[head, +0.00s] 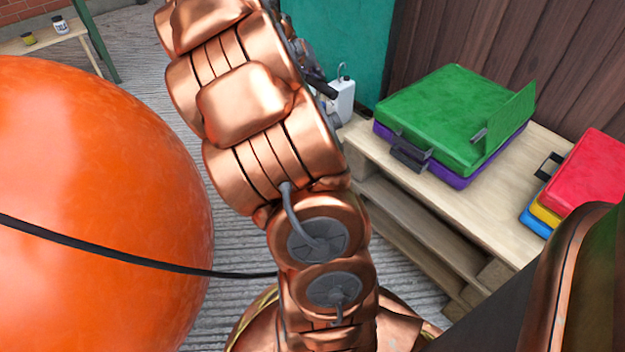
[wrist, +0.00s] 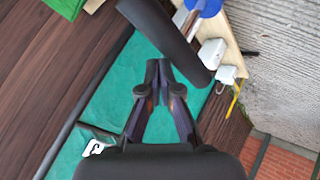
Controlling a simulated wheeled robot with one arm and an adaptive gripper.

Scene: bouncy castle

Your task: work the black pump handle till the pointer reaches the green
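A thick black bar (wrist: 168,38), which looks like the pump handle, runs diagonally across the top of the wrist view. My gripper (wrist: 159,64) points at it with its fingertips drawn together, just below the bar's lower edge. I see nothing between the fingers, and I cannot tell whether the tips touch the bar. In the head view my own arm covers most of the area around the gripper. The pointer and the green zone are not visible in either view.
A large orange ball (head: 90,210) fills the left, with a black cable across it. A wooden bench (head: 490,215) on the right holds a green case (head: 445,110) and a red case (head: 590,170). A white jug (head: 342,98) stands near a teal panel (head: 340,40).

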